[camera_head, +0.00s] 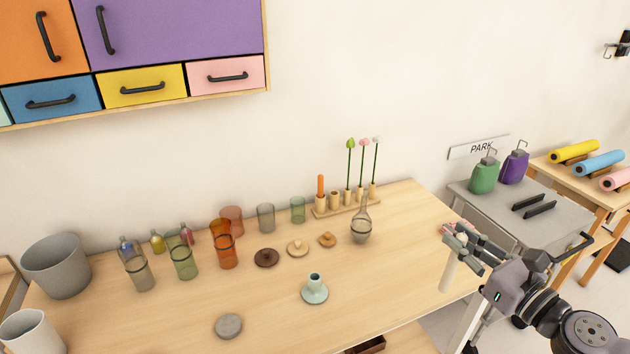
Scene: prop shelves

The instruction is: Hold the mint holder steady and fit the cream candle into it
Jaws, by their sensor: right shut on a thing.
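The mint holder (314,292) stands upright on the wooden table near its front edge, a round base with a short open neck. Nothing is in its neck. The candle hangs roughly upright below the fingers, well apart from the holder. The candle's top is hidden by the fingers. My left gripper is not in view.
A grey disc (229,326) lies left of the holder. Behind are a brown lid (266,257), a glass flask (362,225), several coloured glasses and a wooden rack (335,210) with an orange candle (321,186). The table between holder and candle is clear.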

